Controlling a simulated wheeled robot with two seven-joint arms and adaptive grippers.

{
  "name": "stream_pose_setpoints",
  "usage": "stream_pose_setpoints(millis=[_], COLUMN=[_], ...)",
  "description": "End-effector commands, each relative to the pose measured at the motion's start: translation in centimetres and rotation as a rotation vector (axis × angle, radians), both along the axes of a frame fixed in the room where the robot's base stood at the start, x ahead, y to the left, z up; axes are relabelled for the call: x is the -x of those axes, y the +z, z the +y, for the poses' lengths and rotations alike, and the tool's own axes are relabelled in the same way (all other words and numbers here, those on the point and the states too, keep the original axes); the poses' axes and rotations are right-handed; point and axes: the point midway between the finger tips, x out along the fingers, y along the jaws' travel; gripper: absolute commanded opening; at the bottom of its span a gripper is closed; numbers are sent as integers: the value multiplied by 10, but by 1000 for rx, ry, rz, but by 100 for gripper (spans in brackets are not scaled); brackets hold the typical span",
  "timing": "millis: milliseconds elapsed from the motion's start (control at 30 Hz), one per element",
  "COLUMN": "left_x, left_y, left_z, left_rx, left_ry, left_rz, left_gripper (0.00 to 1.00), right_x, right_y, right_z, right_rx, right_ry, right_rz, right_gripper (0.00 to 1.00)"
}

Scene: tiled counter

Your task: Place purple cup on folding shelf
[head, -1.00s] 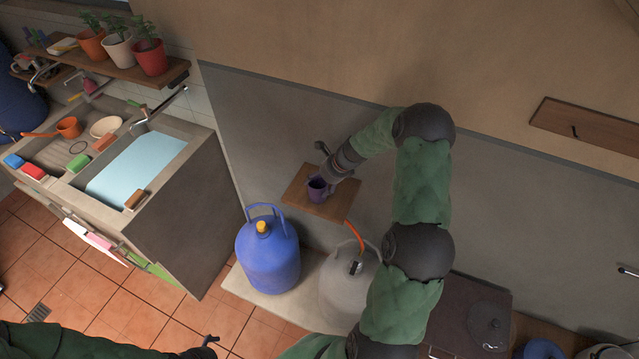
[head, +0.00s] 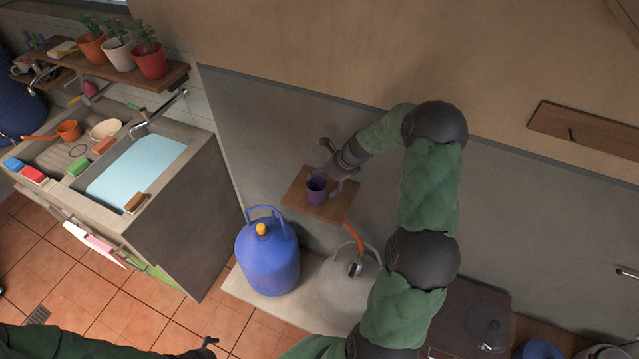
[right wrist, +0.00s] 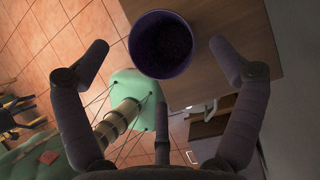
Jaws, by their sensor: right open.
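The purple cup (head: 316,189) stands upright on the wooden folding shelf (head: 335,209), which sticks out from the grey wall. My right gripper (head: 330,165) is open at the wall side of the cup. In the right wrist view the cup (right wrist: 160,46) shows its open top ahead of the spread fingers, with a gap on both sides. The shelf (right wrist: 258,50) fills the upper right there. My left gripper (head: 207,344) shows only in part at the bottom edge, and its jaws cannot be made out.
A blue gas bottle (head: 268,258) and a grey one (head: 345,290) with an orange hose stand below the shelf. A sink counter (head: 175,220) is at the left. A wall board (head: 590,130) hangs at the right. The wall above the shelf is clear.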

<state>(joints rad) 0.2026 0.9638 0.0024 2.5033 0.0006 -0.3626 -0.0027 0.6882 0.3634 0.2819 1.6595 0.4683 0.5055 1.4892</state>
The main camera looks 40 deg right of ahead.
Motion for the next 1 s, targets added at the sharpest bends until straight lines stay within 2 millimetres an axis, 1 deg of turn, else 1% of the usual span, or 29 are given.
stream_pose_setpoints(millis=[33,100,300,500,667,767,867,967,1000], left_x=[0,0,0,0,0,0,0,0,0], left_y=[4,6,11,13,13,13,13,13,13], left_z=[0,0,0,0,0,0,0,0,0], left_rx=[0,0,0,0,0,0,0,0,0], left_ry=[0,0,0,0,0,0,0,0,0], left_rz=[0,0,0,0,0,0,0,0,0], left_gripper=[100,100,100,100,100,100,100,100,100], right_x=[5,11,25,32,34,34,34,39,43], right_y=[13,25,54,68,70,60,31,-10,-26], right_z=[-4,-8,-16,-20,-20,-12,16,62,82], right_rx=[2,3,1,0,0,10,53,127,162], right_ry=[-3,-3,-2,-1,0,38,170,401,508], right_rz=[-2,-3,-2,0,0,5,11,8,0], right_gripper=[94,94,94,94,94,94,94,94,94])
